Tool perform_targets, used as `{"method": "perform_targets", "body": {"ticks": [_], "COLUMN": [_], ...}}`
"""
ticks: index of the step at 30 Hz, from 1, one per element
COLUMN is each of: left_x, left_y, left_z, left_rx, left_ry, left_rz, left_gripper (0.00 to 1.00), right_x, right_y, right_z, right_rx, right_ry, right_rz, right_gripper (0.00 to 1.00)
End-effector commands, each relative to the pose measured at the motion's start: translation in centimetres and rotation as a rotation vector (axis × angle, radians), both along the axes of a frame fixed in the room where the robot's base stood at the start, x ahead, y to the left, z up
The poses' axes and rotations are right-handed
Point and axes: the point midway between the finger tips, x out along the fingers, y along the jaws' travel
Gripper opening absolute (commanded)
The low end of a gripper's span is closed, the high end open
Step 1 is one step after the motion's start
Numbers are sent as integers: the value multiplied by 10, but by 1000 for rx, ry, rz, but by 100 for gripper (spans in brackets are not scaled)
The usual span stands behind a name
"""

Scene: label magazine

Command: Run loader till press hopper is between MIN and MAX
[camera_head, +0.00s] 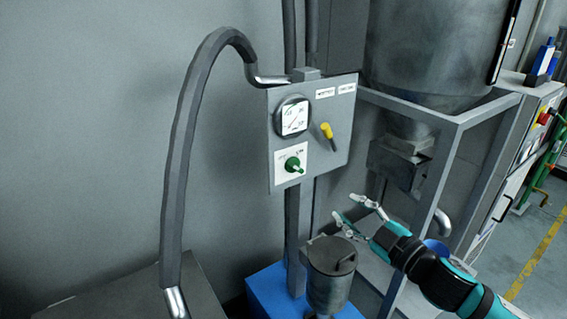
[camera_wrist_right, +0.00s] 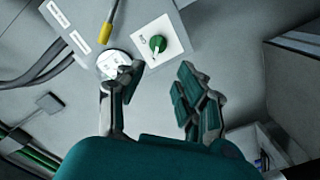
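A grey control panel (camera_head: 345,105) stands on a post and carries a round white gauge (camera_head: 293,117), a yellow-handled lever (camera_head: 327,131) and a green knob (camera_head: 292,164) on a white plate. My right gripper (camera_head: 346,207) is open and empty, below and right of the panel. In the right wrist view, the green knob (camera_wrist_right: 157,44) lies beyond the open fingers (camera_wrist_right: 158,88), with no contact visible. A large metal hopper (camera_head: 435,50) stands at upper right, with a dark strip (camera_head: 503,45) on its side. MIN and MAX marks and the fill level are not readable. My left gripper is out of view.
A lidded metal canister (camera_head: 330,275) stands below the panel by a blue base (camera_head: 265,290). A thick grey hose (camera_head: 180,150) arches at left. The hopper's grey frame (camera_head: 450,130) stands right of the panel, behind my right arm.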

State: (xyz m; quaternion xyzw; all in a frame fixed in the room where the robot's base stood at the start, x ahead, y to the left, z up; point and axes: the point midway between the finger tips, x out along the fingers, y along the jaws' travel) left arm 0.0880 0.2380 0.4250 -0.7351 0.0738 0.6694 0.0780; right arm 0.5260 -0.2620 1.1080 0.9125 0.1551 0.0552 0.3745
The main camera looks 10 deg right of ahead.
Motion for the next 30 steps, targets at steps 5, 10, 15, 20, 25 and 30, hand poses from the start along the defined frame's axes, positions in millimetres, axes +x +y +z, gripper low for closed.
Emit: {"method": "perform_targets", "body": {"ticks": [5,10,15,20,25,30], "left_x": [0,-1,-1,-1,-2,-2], "left_y": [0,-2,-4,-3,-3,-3], "left_z": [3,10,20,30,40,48], "left_rx": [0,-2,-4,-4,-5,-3], "left_ry": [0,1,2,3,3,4], "left_rz": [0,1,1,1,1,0], "left_gripper": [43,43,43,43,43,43], "right_x": [0,17,43,71,105,135], "right_y": [9,14,23,34,47,58], "right_z": [13,14,15,15,15,14], "right_rx": [-5,-3,-2,-2,-5,-4], "right_ry": [-20,-21,-20,-20,-20,-17], "right_rz": [18,17,16,16,17,18], "right_gripper": [36,36,36,36,36,36]}}
